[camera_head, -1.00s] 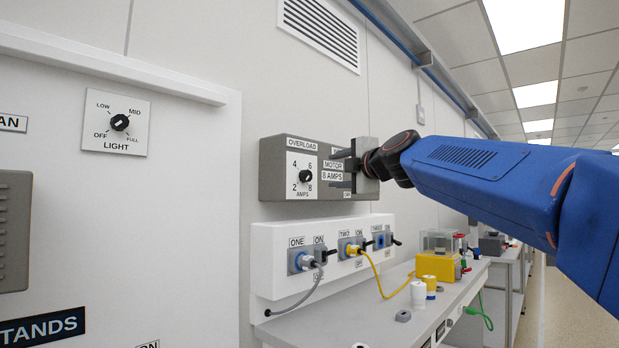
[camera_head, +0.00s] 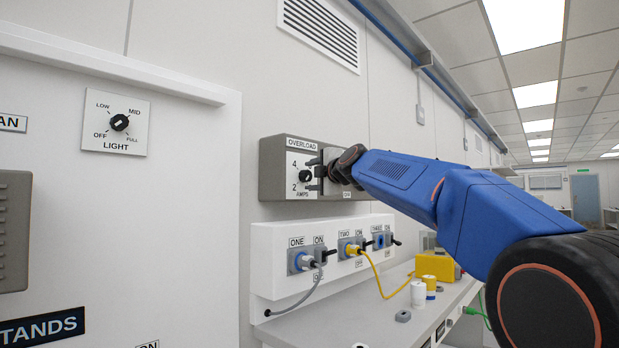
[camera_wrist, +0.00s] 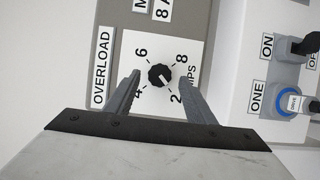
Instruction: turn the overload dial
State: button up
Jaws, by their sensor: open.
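The overload dial (camera_head: 305,175) is a small black knob on a white plate marked 2, 4, 6, 8 and AMPS, on the grey overload box (camera_head: 272,172). My gripper (camera_head: 312,172) is in front of the plate, just right of the knob in the head view. In the wrist view the dial (camera_wrist: 160,75) lies between the tips of my gripper (camera_wrist: 160,76). The fingers are open, one on each side, with a gap to the knob. My gripper and arm hide the 6 and 8 in the head view.
A light dial (camera_head: 119,122) is on the panel at left. Below the box, a white socket strip (camera_head: 270,275) carries plugs, with a grey cable (camera_head: 300,292) and a yellow cable (camera_head: 373,270). A bench with spools (camera_head: 418,294) stands below right.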

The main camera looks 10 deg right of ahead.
jog(key=shift+x, duration=0.85)
jog(key=c, duration=1)
jog(key=shift+c, duration=0.2)
